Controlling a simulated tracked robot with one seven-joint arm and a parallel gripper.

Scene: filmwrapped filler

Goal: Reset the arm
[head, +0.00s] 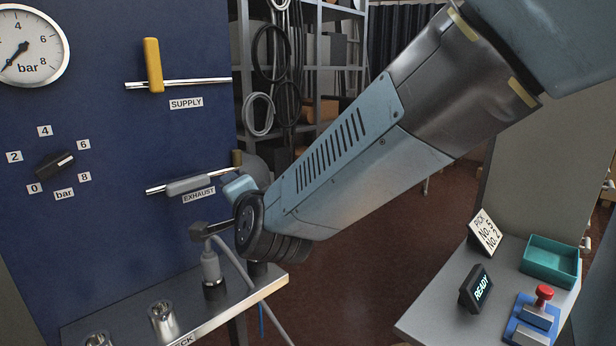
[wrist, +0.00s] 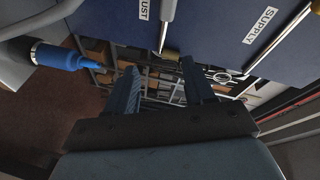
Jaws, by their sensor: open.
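My arm reaches down from the upper right across the head view and ends in front of the blue panel (head: 110,120), near the exhaust lever. My gripper (wrist: 162,72) shows in the wrist view with its two fingers apart and nothing between them. The fingers point toward the shelving, below the edge of the blue panel. In the head view the fingers are hidden or cannot be made out behind my arm.
The exhaust lever (head: 190,185) lies along its pipe; the yellow supply lever (head: 153,65) stands upright.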

